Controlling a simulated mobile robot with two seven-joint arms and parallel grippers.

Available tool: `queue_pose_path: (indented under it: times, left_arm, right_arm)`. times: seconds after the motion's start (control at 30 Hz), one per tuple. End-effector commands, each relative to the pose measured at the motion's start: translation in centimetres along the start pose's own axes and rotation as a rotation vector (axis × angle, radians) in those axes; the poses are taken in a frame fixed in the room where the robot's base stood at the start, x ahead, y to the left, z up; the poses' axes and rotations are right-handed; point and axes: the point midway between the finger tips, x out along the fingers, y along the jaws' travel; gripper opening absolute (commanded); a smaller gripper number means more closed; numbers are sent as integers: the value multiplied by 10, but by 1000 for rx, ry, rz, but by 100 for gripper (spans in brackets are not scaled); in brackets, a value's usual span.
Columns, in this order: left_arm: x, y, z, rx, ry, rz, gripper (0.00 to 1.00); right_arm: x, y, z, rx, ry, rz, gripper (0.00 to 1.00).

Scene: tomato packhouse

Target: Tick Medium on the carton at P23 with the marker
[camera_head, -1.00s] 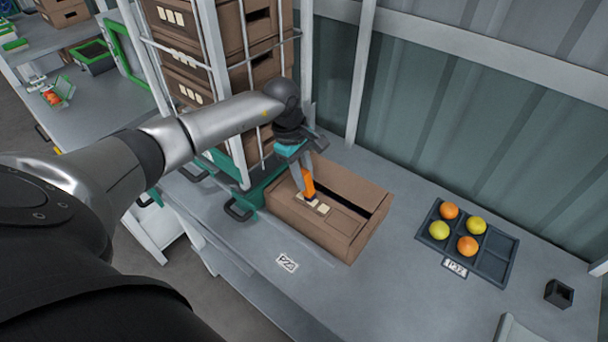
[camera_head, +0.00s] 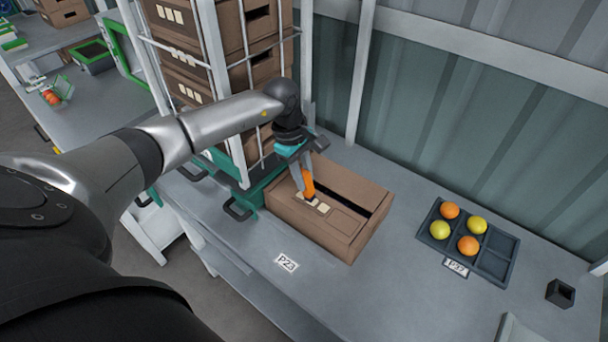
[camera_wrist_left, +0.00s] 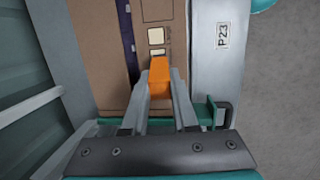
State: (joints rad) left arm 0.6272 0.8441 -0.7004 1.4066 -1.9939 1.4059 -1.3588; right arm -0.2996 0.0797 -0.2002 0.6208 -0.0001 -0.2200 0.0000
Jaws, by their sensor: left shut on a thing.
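My left gripper (camera_head: 303,183) is shut on an orange marker (camera_head: 308,186), which points down at the top of the brown carton. In the left wrist view the marker (camera_wrist_left: 159,76) sits between the two fingers (camera_wrist_left: 159,95). The carton (camera_head: 345,232) stands on the bench behind the P23 label (camera_head: 287,262); it also shows in the left wrist view (camera_wrist_left: 100,60). Pale tick boxes (camera_head: 320,208) lie in a row on its top, and the marker covers part of the row. I cannot tell whether the tip touches the carton. My right gripper is not in view.
A grey tray (camera_head: 497,266) with orange and yellow tomatoes stands to the right, by a P37 label (camera_head: 456,267). A small dark holder (camera_head: 560,293) stands farther right. Stacked cartons (camera_head: 187,70) in a white frame rise behind the arm. The bench (camera_head: 385,290) in front is clear.

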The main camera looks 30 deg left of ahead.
Motion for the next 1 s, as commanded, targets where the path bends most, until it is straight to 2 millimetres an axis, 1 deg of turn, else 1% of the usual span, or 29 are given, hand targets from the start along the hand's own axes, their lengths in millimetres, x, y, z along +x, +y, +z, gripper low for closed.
queue_pose_path:
  times: [0.63, 1.0]
  left_arm:
    - [6, 0, -1, 0, 0, 1, 0]
    - [7, 3, 2, 0, -1, 1, 0]
  right_arm:
    - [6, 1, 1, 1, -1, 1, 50]
    - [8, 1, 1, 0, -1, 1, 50]
